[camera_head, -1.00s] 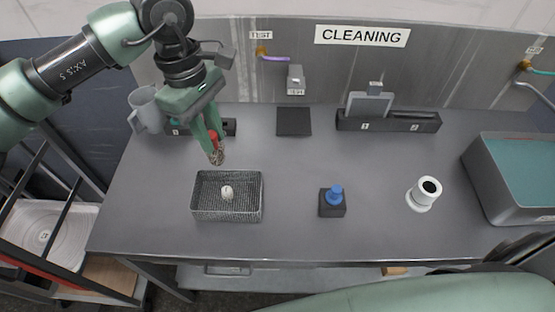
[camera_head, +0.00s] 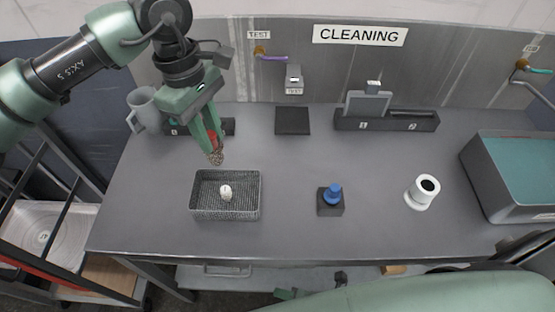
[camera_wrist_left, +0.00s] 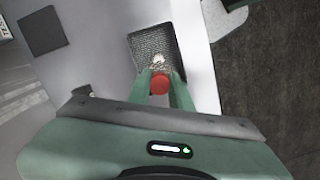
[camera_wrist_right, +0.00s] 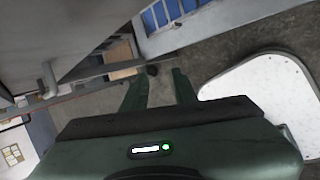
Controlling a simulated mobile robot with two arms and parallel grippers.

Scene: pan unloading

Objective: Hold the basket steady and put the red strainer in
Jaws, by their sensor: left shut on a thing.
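My left gripper (camera_head: 214,158) is shut on the red strainer (camera_head: 213,141), fingers pointing down. It holds the strainer above and behind the basket's back edge. The wire-mesh basket (camera_head: 204,213) stands on the table at centre left, with a small white item (camera_head: 226,193) inside. In the left wrist view the strainer's red end (camera_wrist_left: 160,84) sits between the fingers, in front of the basket (camera_wrist_left: 151,42). My right gripper (camera_wrist_right: 161,80) is open and empty in the right wrist view, above the floor and apart from the basket.
A blue-topped block (camera_head: 332,200) and a white cylinder (camera_head: 424,192) stand right of the basket. A grey jug (camera_head: 147,110) stands at the back left and a large grey bin (camera_head: 512,180) at the right. The table (camera_head: 290,235) around the basket is clear.

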